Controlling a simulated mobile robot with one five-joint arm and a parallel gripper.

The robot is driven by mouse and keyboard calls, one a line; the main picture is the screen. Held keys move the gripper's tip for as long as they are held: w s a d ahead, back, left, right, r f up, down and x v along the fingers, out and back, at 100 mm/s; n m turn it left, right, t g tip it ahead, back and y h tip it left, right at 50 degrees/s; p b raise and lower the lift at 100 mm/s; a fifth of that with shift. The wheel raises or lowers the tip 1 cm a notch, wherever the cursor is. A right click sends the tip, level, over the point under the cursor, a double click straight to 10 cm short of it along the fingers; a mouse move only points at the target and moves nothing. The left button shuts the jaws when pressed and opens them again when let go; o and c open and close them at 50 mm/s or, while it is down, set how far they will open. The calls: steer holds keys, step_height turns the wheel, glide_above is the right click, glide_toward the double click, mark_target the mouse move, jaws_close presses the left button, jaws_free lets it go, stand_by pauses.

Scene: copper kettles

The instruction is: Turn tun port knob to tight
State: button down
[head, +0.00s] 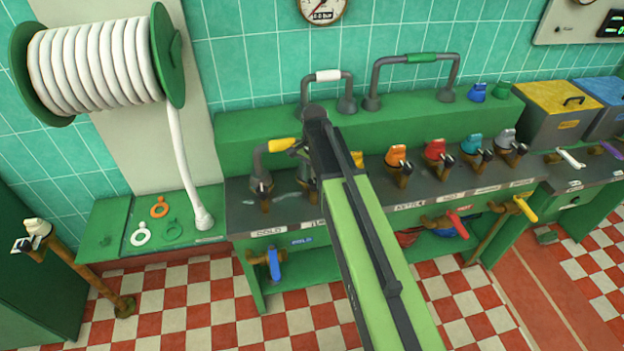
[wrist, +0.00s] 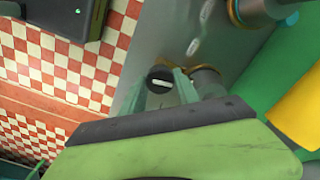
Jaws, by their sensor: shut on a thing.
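A dark round knob (wrist: 160,79) with a white bar across its face shows in the wrist view. It stands between the two pale green fingers of my gripper (wrist: 162,88), which are shut on it. The white bar lies roughly level in that picture. In the head view my own arm covers the gripper's fingertips and the knob, over the dark counter (head: 240,212). A label beside the arm is partly covered, so I cannot read all of it. I cannot read any tight mark by the knob.
A grey pipe with a yellow grip (head: 281,145) stands close left of my arm. Orange (head: 398,155) and red (head: 435,150) taps stand to the right. A blue lever (head: 274,264) hangs below the counter front. A white hose reel (head: 95,65) is at the left.

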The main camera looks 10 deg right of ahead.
mark_target(314, 181)
steer(key=shift+m, duration=1)
steer(key=c, duration=0.9)
jaws_free()
step_height(314, 181, up, 17)
steer(key=p, duration=1.7)
steer(key=shift+r, duration=0.2)
